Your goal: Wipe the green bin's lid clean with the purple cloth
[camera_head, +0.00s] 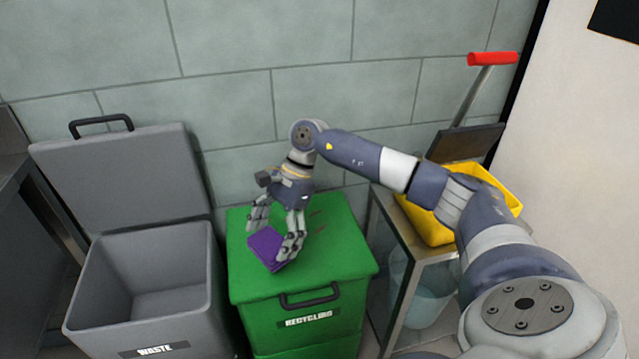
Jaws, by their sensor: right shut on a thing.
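The green bin (340,262), labelled RECYCLING, stands in the middle with its lid shut and a dark handle at the front. Faint brown marks (317,213) show on the back part of the lid. My right gripper (275,245) points down over the left half of the lid and is shut on the purple cloth (266,247). The cloth looks folded and lies at the lid's surface; whether it presses on it I cannot tell. The gripper's fingers hide part of the cloth and lid. My left gripper is not in view.
A grey WASTE bin (212,285) with its lid open stands close on the left. To the right, a metal-framed stand (400,305) holds a yellow bucket (428,228), with a red-handled tool (492,59) behind it. A tiled wall is behind.

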